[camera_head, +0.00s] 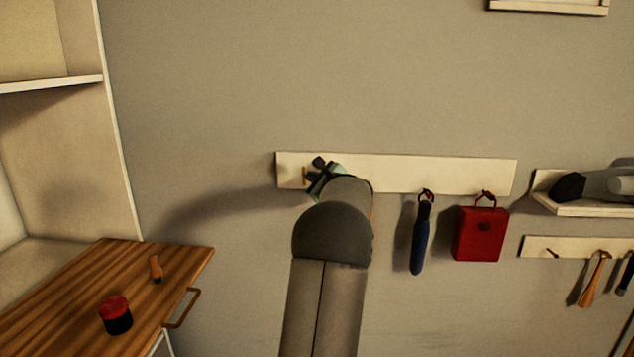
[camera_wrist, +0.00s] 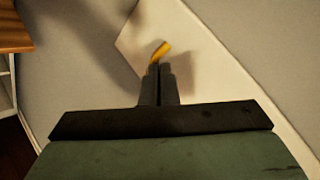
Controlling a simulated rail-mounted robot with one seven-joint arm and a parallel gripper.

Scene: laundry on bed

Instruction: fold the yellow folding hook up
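The yellow folding hook (camera_head: 304,176) is near the left end of the white wall rail. It also shows in the wrist view (camera_wrist: 161,51) as a short yellow piece, tilted up to the right, just beyond my fingertips. My gripper (camera_head: 316,167) is at the rail, close beside the hook on its right in the head view. In the wrist view the two dark fingers of my gripper (camera_wrist: 160,69) lie side by side with only a thin line between them. The hook's lower part is hidden by the fingertips; I cannot tell if they touch it.
The white rail (camera_head: 395,174) also carries a blue object (camera_head: 420,240) and a red case (camera_head: 480,234) on hooks to the right. A wooden top (camera_head: 60,290) at lower left holds a red-and-black cylinder (camera_head: 115,315) and an orange-brown item (camera_head: 155,268). A shelf (camera_head: 585,209) is at right.

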